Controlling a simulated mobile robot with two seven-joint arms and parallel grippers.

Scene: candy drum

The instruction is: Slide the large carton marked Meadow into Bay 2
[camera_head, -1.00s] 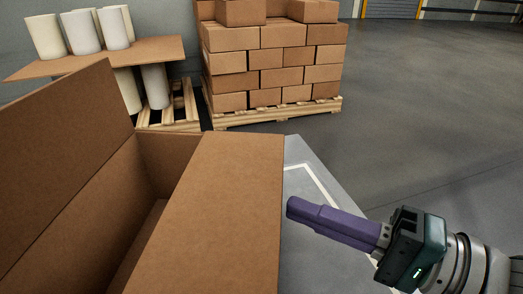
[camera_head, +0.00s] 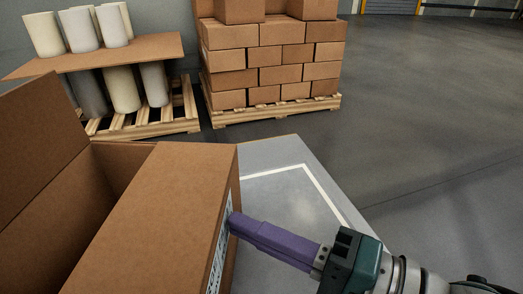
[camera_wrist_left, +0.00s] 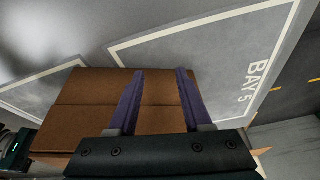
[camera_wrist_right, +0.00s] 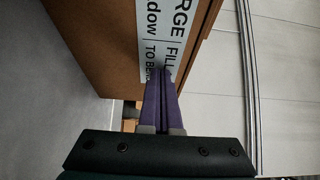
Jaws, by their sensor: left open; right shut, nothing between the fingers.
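In the left wrist view, my left gripper (camera_wrist_left: 160,72) is open above a brown carton surface (camera_wrist_left: 85,115). A white-outlined bay marked "BAY 5" (camera_wrist_left: 262,75) lies beside that carton. The left gripper is out of the head view. No Bay 2 marking is readable.
The grey table (camera_head: 285,160) has a bare white-outlined area right of the carton. Behind, a pallet of stacked boxes (camera_head: 275,65) and a pallet of white rolls (camera_head: 125,85) stand on the floor. Open floor (camera_head: 430,120) lies to the right.

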